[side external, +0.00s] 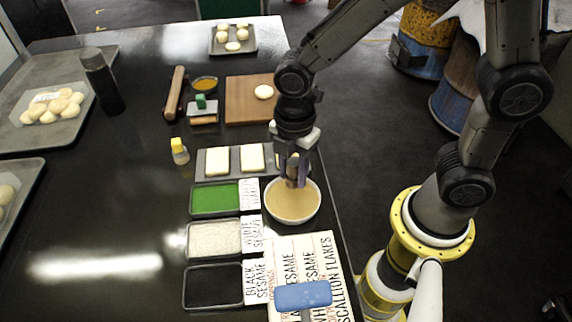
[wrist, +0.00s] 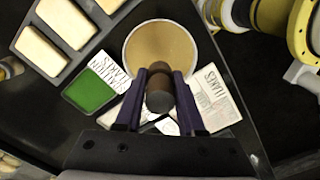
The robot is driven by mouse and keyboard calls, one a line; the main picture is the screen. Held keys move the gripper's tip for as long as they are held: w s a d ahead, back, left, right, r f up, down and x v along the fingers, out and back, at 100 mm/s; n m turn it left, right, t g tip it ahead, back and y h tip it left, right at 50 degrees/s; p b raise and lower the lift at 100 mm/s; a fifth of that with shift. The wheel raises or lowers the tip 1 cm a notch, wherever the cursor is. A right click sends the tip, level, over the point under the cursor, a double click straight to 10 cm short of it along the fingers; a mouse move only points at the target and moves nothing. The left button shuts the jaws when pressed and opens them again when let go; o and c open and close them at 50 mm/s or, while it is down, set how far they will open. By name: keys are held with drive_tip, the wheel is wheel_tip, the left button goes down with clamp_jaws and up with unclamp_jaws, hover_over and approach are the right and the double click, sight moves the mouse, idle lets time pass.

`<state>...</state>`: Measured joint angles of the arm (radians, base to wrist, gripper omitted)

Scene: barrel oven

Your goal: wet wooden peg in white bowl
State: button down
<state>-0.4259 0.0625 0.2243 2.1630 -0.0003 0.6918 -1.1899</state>
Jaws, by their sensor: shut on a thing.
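The white bowl (side external: 293,223) sits near the right edge of the dark table and holds tan liquid (side external: 290,206). It also shows in the wrist view (wrist: 125,48), ahead of the fingers. My gripper (side external: 293,178) is above the far part of the bowl, pointing down. In the wrist view my gripper (wrist: 160,78) has its two dark fingers shut on the brown wooden peg (wrist: 159,98), a short round cylinder. In the side view the peg is mostly hidden by the fingers. I cannot tell whether its lower end touches the liquid.
Left of the bowl are trays of green flakes (side external: 215,197), white sesame (side external: 213,239) and black sesame (side external: 212,286). A tray with pale slabs (side external: 237,178) lies behind it. A labelled sheet (side external: 320,255) with a blue block (side external: 302,295) lies in front.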

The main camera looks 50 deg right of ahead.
sight(293, 199)
drive_tip(key=shift+f, duration=2.4)
drive_tip(key=shift+f, duration=0.6)
idle(0.3)
drive_tip(key=shift+r, duration=3.6)
